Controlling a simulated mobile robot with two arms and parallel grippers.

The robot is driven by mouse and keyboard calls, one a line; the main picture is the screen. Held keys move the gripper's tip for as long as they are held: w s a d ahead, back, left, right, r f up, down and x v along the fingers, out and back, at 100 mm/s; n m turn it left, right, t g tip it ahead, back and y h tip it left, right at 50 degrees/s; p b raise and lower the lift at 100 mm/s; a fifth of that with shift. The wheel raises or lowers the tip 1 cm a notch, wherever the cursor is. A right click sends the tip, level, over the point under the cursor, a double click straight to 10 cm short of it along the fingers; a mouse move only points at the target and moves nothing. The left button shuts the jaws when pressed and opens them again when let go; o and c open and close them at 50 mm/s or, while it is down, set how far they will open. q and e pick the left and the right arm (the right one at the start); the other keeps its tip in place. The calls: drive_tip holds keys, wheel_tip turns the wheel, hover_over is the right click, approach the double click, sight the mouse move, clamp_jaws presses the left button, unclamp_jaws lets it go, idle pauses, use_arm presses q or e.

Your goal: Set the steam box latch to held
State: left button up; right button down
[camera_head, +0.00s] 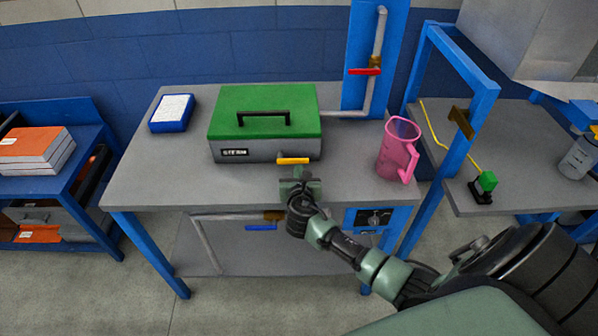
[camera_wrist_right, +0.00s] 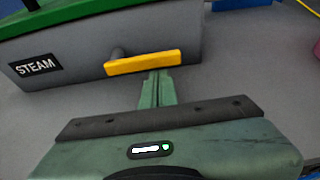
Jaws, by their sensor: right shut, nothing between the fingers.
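The steam box (camera_head: 228,148) is grey with a green lid (camera_head: 265,100) and a black handle, and stands on the grey table. Its lid is down. A yellow latch (camera_head: 293,160) lies roughly horizontal on its front face, right of the STEAM label (camera_wrist_right: 35,66). The latch also shows in the right wrist view (camera_wrist_right: 147,63). My right gripper (camera_head: 299,172) is just in front of the latch, its fingers together and empty. In the right wrist view its fingertips (camera_wrist_right: 158,76) are close below the latch's right half; I cannot tell if they touch. My left gripper does not show.
A pink jug (camera_head: 398,150) stands at the table's right. A blue tray with white paper (camera_head: 172,113) lies at the back left. A pipe with a red valve handle (camera_head: 364,71) rises behind. The table front left (camera_head: 160,185) is clear.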

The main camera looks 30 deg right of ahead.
drive_tip(key=shift+w+d, duration=0.1)
idle(0.3)
drive_tip(key=shift+r+n+p, duration=0.2)
drive_tip(key=shift+n+p, duration=0.1)
drive_tip(key=shift+p, duration=0.3)
